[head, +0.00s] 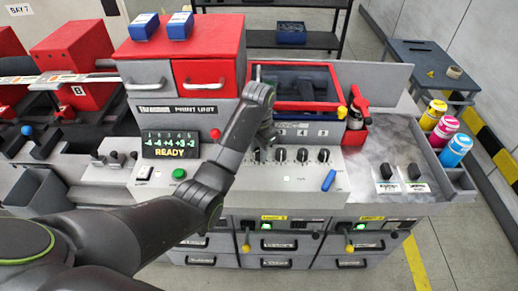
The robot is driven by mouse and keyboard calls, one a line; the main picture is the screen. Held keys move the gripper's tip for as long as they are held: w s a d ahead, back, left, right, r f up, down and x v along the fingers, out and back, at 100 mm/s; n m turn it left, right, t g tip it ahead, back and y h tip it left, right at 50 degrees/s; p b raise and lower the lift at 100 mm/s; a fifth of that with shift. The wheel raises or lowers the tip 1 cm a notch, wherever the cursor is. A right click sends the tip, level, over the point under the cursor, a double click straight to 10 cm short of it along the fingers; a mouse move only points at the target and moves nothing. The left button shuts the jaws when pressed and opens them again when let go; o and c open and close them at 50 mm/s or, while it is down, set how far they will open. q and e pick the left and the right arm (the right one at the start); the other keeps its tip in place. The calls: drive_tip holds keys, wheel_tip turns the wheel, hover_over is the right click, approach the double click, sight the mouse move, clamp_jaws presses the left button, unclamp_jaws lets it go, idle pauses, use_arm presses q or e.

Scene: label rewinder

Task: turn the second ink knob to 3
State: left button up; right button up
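The print unit's panel (300,180) carries a row of black ink knobs. Three show clearly: one (280,155), a middle one (302,155) and the rightmost (323,155). Another knob (257,156) is partly visible by my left gripper (264,143), and my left arm covers the panel further left. The gripper points down at the row's left part, close to that knob; I cannot tell if it touches it, or if its fingers are open or shut. The display (170,144) reads -4, -4, +4, +3, -2 under 1 to 5, with READY below. My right gripper is not in view.
A green button (179,174) and a red button (215,134) are on the unit. Ink bottles (455,150) stand at the far right.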

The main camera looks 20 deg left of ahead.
use_arm(q)
drive_tip(key=c, duration=0.3)
drive_tip(key=shift+c, duration=0.2)
drive_tip(key=n, duration=0.3)
drive_tip(key=shift+n, duration=0.3)
drive_tip(key=n, duration=0.4)
drive_tip(key=shift+d+n, duration=0.1)
drive_tip(key=shift+n, duration=0.2)
drive_tip(key=n, duration=0.4)
drive_tip(key=shift+n, duration=2.8)
